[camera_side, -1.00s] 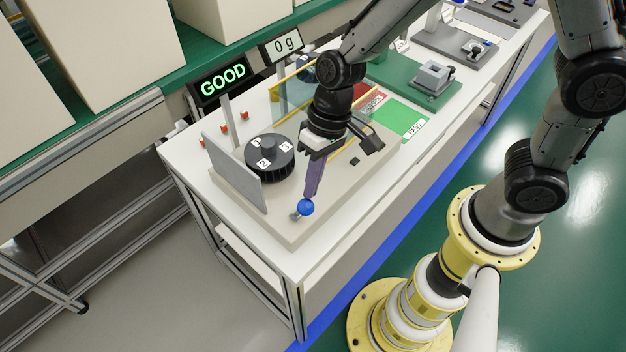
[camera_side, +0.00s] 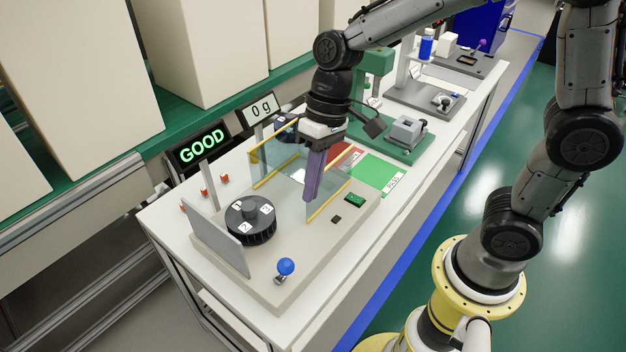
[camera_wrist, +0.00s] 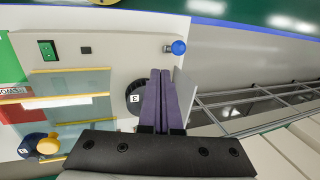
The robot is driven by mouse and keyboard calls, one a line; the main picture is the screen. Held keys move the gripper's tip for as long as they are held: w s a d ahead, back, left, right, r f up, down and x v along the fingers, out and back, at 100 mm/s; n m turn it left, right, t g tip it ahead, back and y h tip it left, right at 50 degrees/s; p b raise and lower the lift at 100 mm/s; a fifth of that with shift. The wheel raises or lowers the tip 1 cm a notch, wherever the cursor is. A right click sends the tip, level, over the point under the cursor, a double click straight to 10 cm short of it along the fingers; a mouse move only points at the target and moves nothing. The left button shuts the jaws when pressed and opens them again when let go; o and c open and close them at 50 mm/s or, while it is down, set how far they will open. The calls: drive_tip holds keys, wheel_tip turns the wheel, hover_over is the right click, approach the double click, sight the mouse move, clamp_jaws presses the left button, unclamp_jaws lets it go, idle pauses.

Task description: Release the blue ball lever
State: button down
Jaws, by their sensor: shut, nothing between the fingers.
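The blue ball lever (camera_side: 285,267) stands at the front left corner of the grey base plate (camera_side: 330,232) in the side view. In the wrist view the blue ball (camera_wrist: 179,47) is at the upper right, on a short light stem. My gripper (camera_side: 311,196) has purple fingers that are closed together, pointing down, with nothing between them. It is apart from the lever, up and to the right of it, near the clear panels. In the wrist view my gripper (camera_wrist: 160,75) points toward the lever with a gap between them.
A black numbered dial (camera_side: 251,221) and a grey upright plate (camera_side: 218,244) stand left of my gripper. Clear panels with yellow rods (camera_side: 328,201) are close to it. A green switch (camera_side: 354,199) lies right. Displays read "GOOD" (camera_side: 201,146) and "0 g" (camera_side: 262,108).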

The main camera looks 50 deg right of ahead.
drive_tip(key=w+a+r+m+g+h, duration=0.1)
drive_tip(key=w+a+r+m+g, duration=0.1)
drive_tip(key=w+r, duration=0.25)
drive_tip(key=g, duration=0.1)
approach(284, 271)
wheel_tip(284, 271, down, 6)
drive_tip(key=w, duration=0.2)
drive_tip(key=shift+s+f+h, duration=0.2)
drive_tip(key=shift+s+h, duration=0.2)
idle(0.3)
